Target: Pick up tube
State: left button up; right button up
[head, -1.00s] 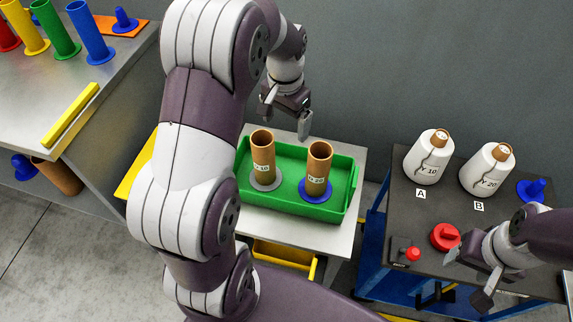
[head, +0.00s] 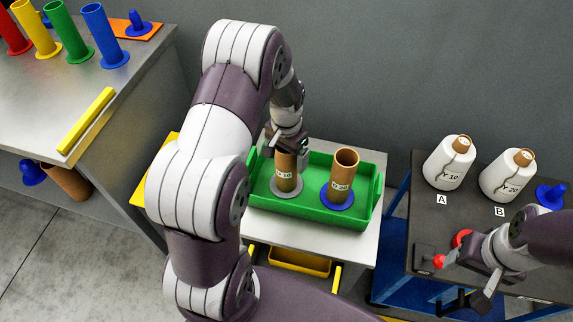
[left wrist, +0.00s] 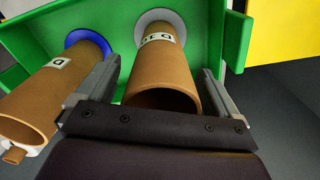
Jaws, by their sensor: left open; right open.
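Two brown cardboard tubes stand upright in a green tray (head: 331,216). The left tube (head: 285,181), labelled with a 10, stands on a grey round base, and the right tube (head: 342,178) on a blue one. My left gripper (head: 287,150) is open at the top of the left tube. In the left wrist view my left gripper (left wrist: 160,80) has its fingers on either side of this tube (left wrist: 162,72), not closed on it; the other tube (left wrist: 48,95) lies outside the fingers. My right gripper (head: 464,278) is open and empty over the dark cart.
White yarn bobbins A (head: 447,164) and B (head: 507,176) stand on the dark cart (head: 425,215), with a blue cone piece (head: 551,196) and red parts (head: 462,238). Coloured tubes and a yellow bar (head: 86,120) are on the left table.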

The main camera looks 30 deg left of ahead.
pick_arm(q)
jog(key=c, duration=1.4)
notch_tip(320, 180, up, 10)
jog(key=shift+p, duration=0.3)
